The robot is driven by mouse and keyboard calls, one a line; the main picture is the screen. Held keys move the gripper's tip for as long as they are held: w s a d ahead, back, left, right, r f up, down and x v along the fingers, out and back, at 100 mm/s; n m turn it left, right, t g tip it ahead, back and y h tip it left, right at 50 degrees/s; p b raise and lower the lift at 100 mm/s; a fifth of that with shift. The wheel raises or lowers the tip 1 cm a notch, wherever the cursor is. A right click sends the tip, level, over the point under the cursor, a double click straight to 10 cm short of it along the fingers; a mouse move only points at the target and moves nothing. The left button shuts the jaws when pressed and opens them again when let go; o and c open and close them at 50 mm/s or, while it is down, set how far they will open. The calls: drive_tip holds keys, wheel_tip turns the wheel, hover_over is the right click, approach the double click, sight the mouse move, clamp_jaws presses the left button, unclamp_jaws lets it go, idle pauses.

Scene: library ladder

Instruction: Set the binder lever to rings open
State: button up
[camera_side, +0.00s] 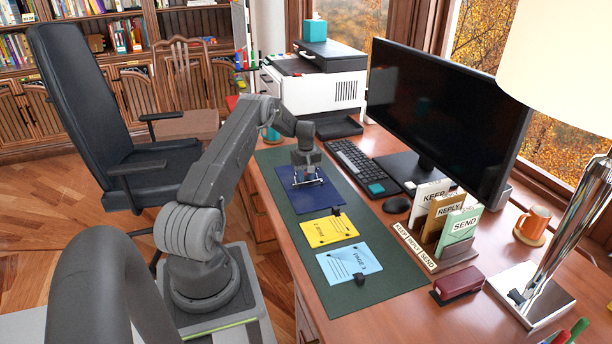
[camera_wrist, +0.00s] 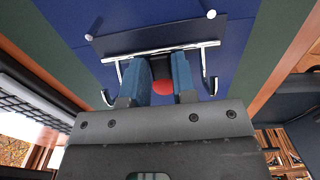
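The dark blue binder (camera_side: 312,196) lies open-faced on the green desk mat. Its metal ring mechanism (camera_side: 300,181) is under my gripper (camera_side: 306,166). In the wrist view, a dark plate with two pale rivets crosses the blue cover (camera_wrist: 60,14), with a chrome bar (camera_wrist: 205,44) and curved ring hooks at both ends. A red knob (camera_wrist: 163,88) is between the two blue fingers of my gripper (camera_wrist: 163,70). The fingers are spaced about the knob's width, and whether they press on it is unclear. The lever's stem is mostly hidden.
A yellow sheet (camera_side: 328,230) and a light blue sheet (camera_side: 348,263), each with a black clip, lie nearer on the mat (camera_side: 398,268). A keyboard (camera_side: 357,166), mouse (camera_side: 396,205) and monitor (camera_side: 440,110) stand to the right. A printer (camera_side: 320,88) is behind.

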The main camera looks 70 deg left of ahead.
drive_tip(key=shift+c, duration=0.6)
drive_tip(key=shift+a+h, duration=0.15)
drive_tip(key=shift+h, duration=0.45)
drive_tip(key=o, duration=0.6)
drive_tip(key=shift+o, duration=0.2)
wheel_tip(320, 180, up, 14)
drive_tip(key=a, duration=0.1)
drive_tip(key=shift+a+f, duration=0.15)
drive_tip(key=shift+a, duration=0.05)
drive_tip(key=shift+o, duration=0.4)
